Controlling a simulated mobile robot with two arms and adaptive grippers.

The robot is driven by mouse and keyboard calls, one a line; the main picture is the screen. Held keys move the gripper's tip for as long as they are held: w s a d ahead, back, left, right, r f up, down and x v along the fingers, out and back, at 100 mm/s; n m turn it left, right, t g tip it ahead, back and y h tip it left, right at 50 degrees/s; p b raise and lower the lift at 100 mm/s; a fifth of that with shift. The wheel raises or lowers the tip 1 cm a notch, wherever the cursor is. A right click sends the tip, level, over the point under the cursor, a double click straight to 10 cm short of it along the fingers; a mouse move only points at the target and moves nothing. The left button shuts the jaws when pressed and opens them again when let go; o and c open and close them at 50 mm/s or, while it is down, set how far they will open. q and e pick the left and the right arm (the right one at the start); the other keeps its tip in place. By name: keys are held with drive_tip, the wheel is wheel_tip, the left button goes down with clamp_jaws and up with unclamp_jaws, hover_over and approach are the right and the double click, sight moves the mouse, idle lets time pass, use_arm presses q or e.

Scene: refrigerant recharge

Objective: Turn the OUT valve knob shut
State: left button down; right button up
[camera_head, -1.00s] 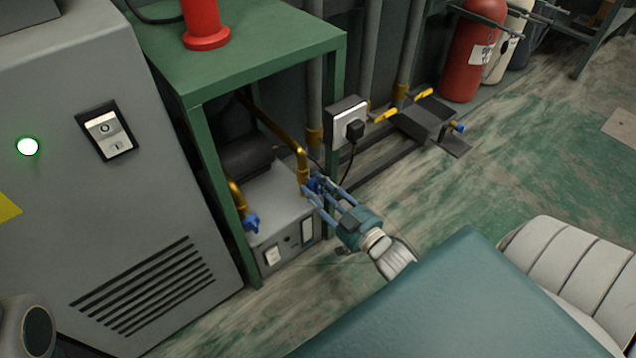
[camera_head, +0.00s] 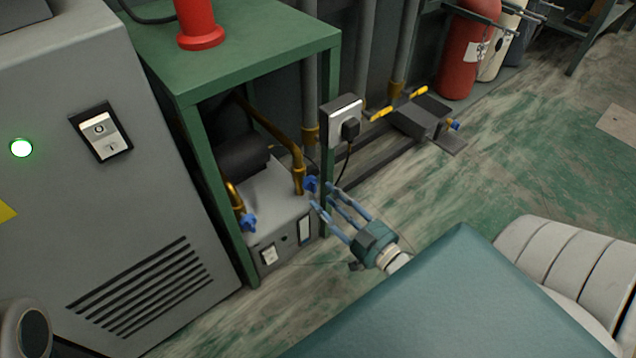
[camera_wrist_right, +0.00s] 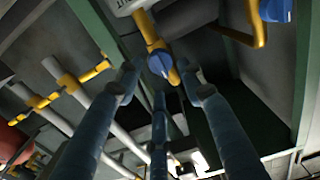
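Two blue valve knobs sit on brass pipes at the grey pump unit (camera_head: 275,215) under the green table. The right knob (camera_head: 311,184) is at the foot of the right pipe; the left knob (camera_head: 248,222) is by the left pipe. In the right wrist view, that knob (camera_wrist_right: 160,63) lies ahead between the spread blue fingers (camera_wrist_right: 155,90); the other knob (camera_wrist_right: 275,10) is at the top right. My left gripper is out of view.
The green table's front leg (camera_head: 212,185) stands left of the knobs. A socket box with a black plug (camera_head: 350,130) and its cable hang close to the right knob. A grey cabinet (camera_head: 130,220) stands left. The floor (camera_head: 510,185) to the right is open.

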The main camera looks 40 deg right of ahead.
drive_tip(key=s, duration=0.6)
drive_tip(key=shift+s+d, duration=0.15)
drive_tip(key=shift+d, duration=0.1)
